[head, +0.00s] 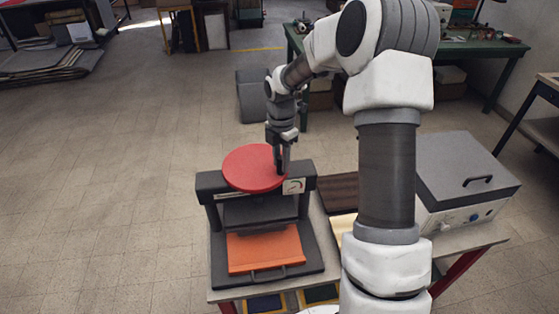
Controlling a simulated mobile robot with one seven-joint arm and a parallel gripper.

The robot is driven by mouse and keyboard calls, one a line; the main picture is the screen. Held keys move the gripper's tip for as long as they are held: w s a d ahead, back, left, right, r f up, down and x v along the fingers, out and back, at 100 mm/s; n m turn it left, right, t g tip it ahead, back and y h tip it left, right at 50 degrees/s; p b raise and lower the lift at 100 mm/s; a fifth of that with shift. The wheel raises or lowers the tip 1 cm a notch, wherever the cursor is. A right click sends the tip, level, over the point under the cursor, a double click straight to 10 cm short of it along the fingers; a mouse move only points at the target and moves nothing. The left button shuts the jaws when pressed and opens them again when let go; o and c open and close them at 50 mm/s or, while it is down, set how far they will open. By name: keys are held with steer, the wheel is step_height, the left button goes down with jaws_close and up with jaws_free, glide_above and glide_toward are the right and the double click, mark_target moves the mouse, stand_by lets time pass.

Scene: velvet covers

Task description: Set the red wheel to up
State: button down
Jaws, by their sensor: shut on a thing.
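The red wheel (249,169) is a flat red disc on top of a black press-like machine (214,190). My gripper (281,169) points down at the right edge of the wheel and is shut on the wheel's rim area. The fingers hide that part of the edge, so the exact grip is hard to see. A small white label (294,186) with a curved mark sits on the machine just right of the wheel. An orange plate (265,249) lies low at the machine's front.
The machine stands on a table (333,268). A grey box (468,168) with a handled lid and a blue knob stands to the right. A dark slatted item (341,192) lies between them. A green workbench (478,48) is behind.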

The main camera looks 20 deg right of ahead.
steer(key=shift+w+d+r, duration=0.1)
steer(key=shift+w+d, duration=0.05)
steer(key=shift+w, duration=0.05)
steer(key=c, duration=1)
jaws_free()
steer(key=o, duration=0.4)
steer(key=shift+c, duration=0.2)
steer(key=shift+s, duration=0.1)
step_height(320, 180, up, 17)
steer(key=shift+r+b, duration=0.15)
steer(key=shift+b, duration=0.3)
